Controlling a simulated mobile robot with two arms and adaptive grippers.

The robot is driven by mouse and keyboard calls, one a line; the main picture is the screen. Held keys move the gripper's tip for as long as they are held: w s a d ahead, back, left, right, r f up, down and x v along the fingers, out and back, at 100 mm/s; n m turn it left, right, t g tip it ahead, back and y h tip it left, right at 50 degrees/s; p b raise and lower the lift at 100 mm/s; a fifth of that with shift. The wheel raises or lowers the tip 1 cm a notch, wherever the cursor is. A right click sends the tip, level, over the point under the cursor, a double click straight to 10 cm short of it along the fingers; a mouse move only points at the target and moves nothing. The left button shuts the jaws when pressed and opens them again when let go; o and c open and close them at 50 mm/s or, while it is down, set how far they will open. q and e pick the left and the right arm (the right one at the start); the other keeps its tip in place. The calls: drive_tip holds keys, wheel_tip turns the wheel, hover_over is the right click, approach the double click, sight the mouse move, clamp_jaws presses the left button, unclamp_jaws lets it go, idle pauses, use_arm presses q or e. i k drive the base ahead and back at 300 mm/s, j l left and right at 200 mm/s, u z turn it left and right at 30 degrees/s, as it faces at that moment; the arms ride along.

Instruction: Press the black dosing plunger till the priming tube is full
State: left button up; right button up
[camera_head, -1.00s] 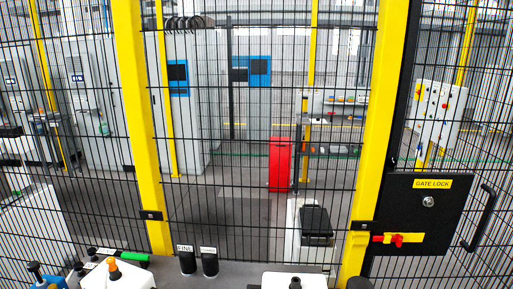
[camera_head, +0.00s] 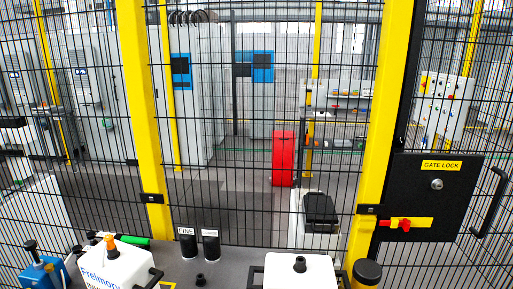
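Neither of my grippers shows in the head view. I cannot tell for sure which part is the black dosing plunger. A blue unit (camera_head: 38,272) at the lower left carries an upright black knob (camera_head: 30,245). Beside it is a white container (camera_head: 112,265) with partly readable blue lettering, an orange tip (camera_head: 110,241) and a black handle. Another white container (camera_head: 298,275) with a black cap (camera_head: 300,264) stands at the bottom centre, cut off by the frame edge. No priming tube can be made out.
A grey bench top (camera_head: 230,265) runs along the bottom. Two black cups stand at its back, one labelled FINE (camera_head: 187,245), the other blurred (camera_head: 210,245). A black cylinder (camera_head: 367,271) stands at right. A mesh fence with yellow posts (camera_head: 140,100) and a GATE LOCK box (camera_head: 437,195) rises behind.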

sight(30, 245)
drive_tip(key=u, duration=1.5)
